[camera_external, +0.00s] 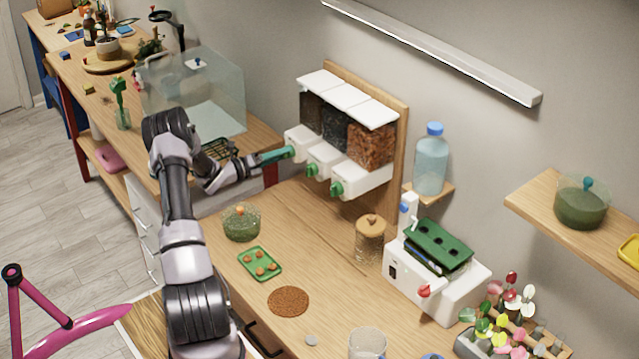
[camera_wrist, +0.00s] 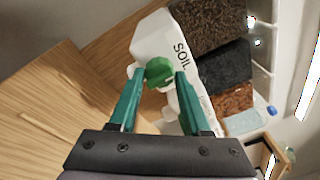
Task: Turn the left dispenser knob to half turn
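The dispenser (camera_external: 344,180) is white and mounted on a wooden backboard, with three bins side by side and a green knob under each. The left knob (camera_wrist: 159,71) sits on the white front marked SOIL in the wrist view; it also shows in the external view (camera_external: 290,151). My gripper (camera_wrist: 160,76) has teal fingers, one at each side of this knob, with narrow gaps visible. In the external view my gripper (camera_external: 276,155) reaches the left knob from the left. Whether the fingertips overlap the knob in depth is unclear.
The middle knob (camera_external: 312,169) and right knob (camera_external: 336,188) are close on the right. A glass tank (camera_external: 196,95) stands behind my wrist. Below on the wooden counter are a green bowl (camera_external: 241,225), a green tray (camera_external: 260,264) and a corked jar (camera_external: 369,241).

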